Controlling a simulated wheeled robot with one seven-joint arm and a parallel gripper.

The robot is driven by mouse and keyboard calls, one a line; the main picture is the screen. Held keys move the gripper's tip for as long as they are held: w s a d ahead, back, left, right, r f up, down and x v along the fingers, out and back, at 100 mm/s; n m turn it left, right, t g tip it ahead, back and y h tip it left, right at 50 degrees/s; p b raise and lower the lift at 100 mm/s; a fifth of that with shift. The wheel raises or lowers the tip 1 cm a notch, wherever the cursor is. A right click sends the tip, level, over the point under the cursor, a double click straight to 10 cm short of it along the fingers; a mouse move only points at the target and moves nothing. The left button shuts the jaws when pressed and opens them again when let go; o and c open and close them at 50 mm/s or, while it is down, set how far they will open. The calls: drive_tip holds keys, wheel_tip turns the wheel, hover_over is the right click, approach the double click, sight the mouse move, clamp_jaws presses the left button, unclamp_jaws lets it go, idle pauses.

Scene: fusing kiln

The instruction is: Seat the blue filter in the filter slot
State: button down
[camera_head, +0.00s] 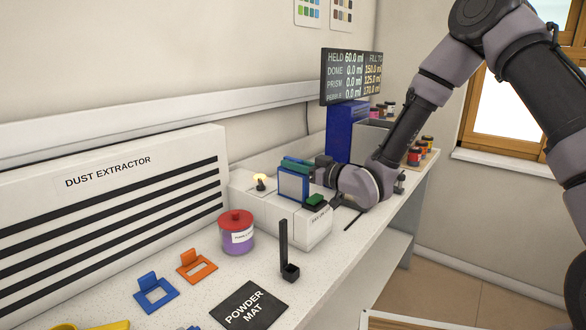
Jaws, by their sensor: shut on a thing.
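My gripper (314,172) reaches in from the right and is shut on the filter. The fingertips are small and partly hidden. The filter slot is not clearly visible. I cannot tell whether the filter's lower edge is inside the box or just above it.
A red-lidded jar (237,233), black scoop (287,262) and powder mat (250,306) stand in front. The dust extractor (110,220) lines the left; jars and a screen (351,77) stand behind.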

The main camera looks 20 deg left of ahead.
sight(293, 183)
drive_tip(key=shift+r, duration=0.4)
drive_tip(key=shift+f, duration=3.45)
idle(0.7)
drive_tip(key=c, duration=0.7)
unclamp_jaws()
drive_tip(key=shift+c, duration=0.2)
drive_tip(key=v, duration=1)
drive_tip(key=shift+s+d, duration=0.2)
drive_tip(key=shift+d, duration=0.15)
